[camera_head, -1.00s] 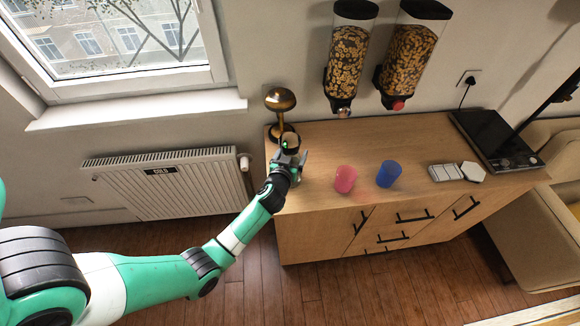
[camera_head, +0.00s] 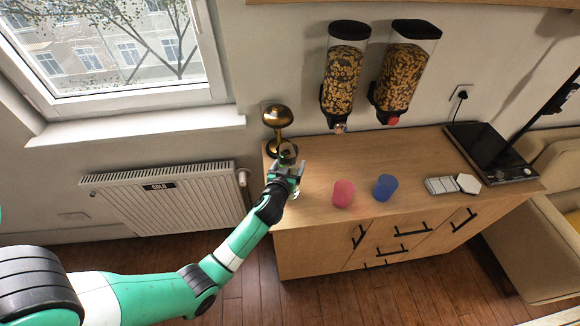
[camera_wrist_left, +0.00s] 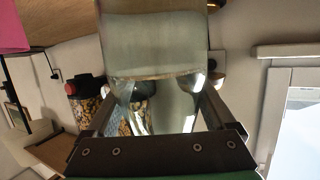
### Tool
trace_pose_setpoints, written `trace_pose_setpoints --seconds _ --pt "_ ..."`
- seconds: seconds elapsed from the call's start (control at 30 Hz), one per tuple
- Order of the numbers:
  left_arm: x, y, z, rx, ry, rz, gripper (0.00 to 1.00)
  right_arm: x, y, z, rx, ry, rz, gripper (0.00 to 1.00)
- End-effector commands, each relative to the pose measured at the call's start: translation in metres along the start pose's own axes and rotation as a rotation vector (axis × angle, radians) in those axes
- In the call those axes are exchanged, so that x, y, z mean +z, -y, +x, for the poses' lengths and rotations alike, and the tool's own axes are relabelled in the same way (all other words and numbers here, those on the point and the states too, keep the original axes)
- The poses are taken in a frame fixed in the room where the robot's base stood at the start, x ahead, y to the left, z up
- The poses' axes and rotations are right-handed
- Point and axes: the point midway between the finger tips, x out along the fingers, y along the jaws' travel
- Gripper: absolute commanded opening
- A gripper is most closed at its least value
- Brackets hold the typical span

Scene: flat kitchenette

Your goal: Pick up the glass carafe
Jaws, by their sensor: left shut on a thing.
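The clear glass carafe (camera_head: 288,152) is at the left end of the wooden cabinet top, in front of the brass lamp, its lower part mostly hidden by my gripper in the head view. In the left wrist view the carafe (camera_wrist_left: 152,45) fills the upper middle, with a level line across its glass, between the two fingers. My left gripper (camera_head: 290,172) is shut on the carafe. I cannot tell whether its base touches the cabinet top. My right gripper is not in view.
A brass mushroom lamp (camera_head: 278,118) stands close behind the carafe. A pink cup (camera_head: 342,193) and a blue cup (camera_head: 385,187) stand to the right. Two cereal dispensers (camera_head: 343,75) hang on the wall above. A black hob (camera_head: 490,150) is at the far right. The cabinet's middle back is clear.

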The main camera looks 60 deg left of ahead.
Motion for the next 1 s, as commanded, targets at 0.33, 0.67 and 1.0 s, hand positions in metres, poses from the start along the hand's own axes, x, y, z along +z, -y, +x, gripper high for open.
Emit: trace_pose_setpoints --seconds 0.33,0.67,1.0 --pt "-0.035 -0.022 -0.033 0.004 -0.008 -0.001 0.00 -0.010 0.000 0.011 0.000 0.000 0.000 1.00" --pt "-0.056 -0.048 -0.069 0.006 -0.007 0.000 0.00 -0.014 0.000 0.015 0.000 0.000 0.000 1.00" --pt "-0.070 -0.076 -0.105 0.003 -0.002 0.001 0.00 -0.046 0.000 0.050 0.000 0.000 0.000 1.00"
